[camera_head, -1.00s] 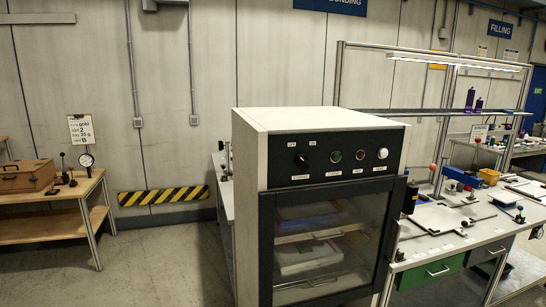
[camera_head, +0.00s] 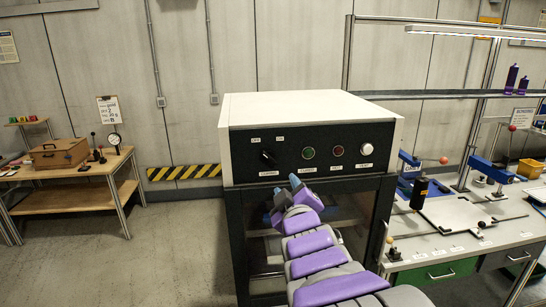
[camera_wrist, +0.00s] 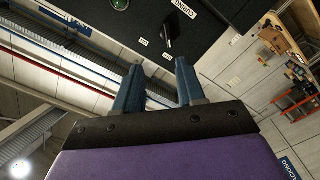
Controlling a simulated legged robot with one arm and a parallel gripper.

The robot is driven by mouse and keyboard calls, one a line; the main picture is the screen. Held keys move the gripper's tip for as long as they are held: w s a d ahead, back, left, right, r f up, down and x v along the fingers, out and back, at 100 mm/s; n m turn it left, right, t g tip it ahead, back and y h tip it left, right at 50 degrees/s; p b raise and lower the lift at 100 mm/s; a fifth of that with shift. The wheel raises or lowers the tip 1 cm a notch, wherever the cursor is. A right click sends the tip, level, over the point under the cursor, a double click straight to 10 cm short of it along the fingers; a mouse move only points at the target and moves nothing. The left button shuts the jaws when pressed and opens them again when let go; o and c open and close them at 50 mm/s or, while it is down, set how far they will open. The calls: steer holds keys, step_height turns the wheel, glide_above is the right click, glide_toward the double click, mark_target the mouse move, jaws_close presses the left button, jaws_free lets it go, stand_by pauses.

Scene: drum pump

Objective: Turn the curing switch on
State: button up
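The curing switch (camera_head: 268,158) is a black knob at the left of the dark panel on the white-topped curing cabinet (camera_head: 310,108). OFF and ON labels sit above it, and its handle appears tilted toward OFF at upper left. My gripper (camera_head: 285,196) is just below and right of the switch in the head view, in front of the cabinet. In the wrist view the switch (camera_wrist: 172,36) shows beyond the fingertips, apart from them. My gripper (camera_wrist: 158,75) has its two blue fingers spread with nothing between them.
Right of the switch are a green button (camera_head: 308,153), a red button (camera_head: 337,151) and a white knob (camera_head: 366,149). A glazed door is below the panel. A workbench (camera_head: 455,250) with fixtures stands at right, a wooden table (camera_head: 75,185) at left. The floor between is clear.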

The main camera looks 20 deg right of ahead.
steer(key=w+a+p, duration=0.3)
steer(key=a, duration=0.2)
steer(key=p, duration=0.4)
glide_toward(268, 158)
steer(key=x, duration=0.3)
steer(key=d+x, duration=0.1)
steer(key=x, duration=0.5)
steer(key=shift+s+d+f, duration=0.15)
steer(key=shift+s+d, duration=0.05)
steer(key=shift+d, duration=0.2)
steer(key=a, duration=0.3)
steer(key=shift+a+r, duration=0.2)
steer(key=shift+a, duration=0.2)
steer(key=shift+c, duration=1.4)
steer(key=shift+d+f, duration=0.1)
steer(key=shift+d, duration=0.9)
steer(key=c, duration=0.3)
steer(key=shift+d, duration=0.25)
jaws_close()
steer(key=shift+w+a, duration=0.1)
steer(key=shift+a, duration=0.05)
